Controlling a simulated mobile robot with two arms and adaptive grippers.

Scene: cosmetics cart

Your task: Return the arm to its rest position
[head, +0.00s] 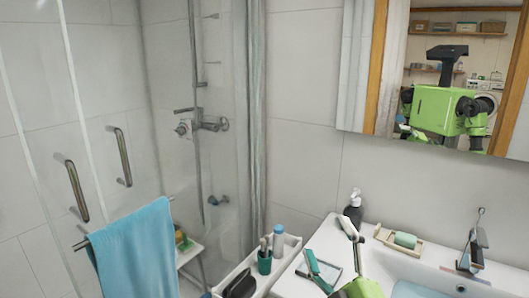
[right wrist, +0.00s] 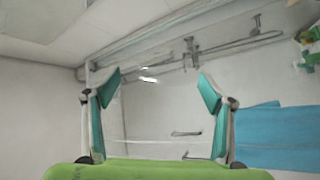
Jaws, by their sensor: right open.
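My right gripper (head: 329,242) is at the bottom of the head view, over the left end of the white washbasin counter (head: 320,240). Its two fingers stand apart, with teal pads and a green body below. In the right wrist view the gripper (right wrist: 160,85) is open, with nothing between its fingers. Pale wall and shower fittings show beyond them. My left gripper is not in view.
A cart tray (head: 290,252) with a teal cup (head: 264,262) and bottles stands left of the gripper. A dark soap dispenser (head: 353,210) and a soap dish (head: 398,241) stand on the counter. A blue towel (head: 135,255) hangs at the left.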

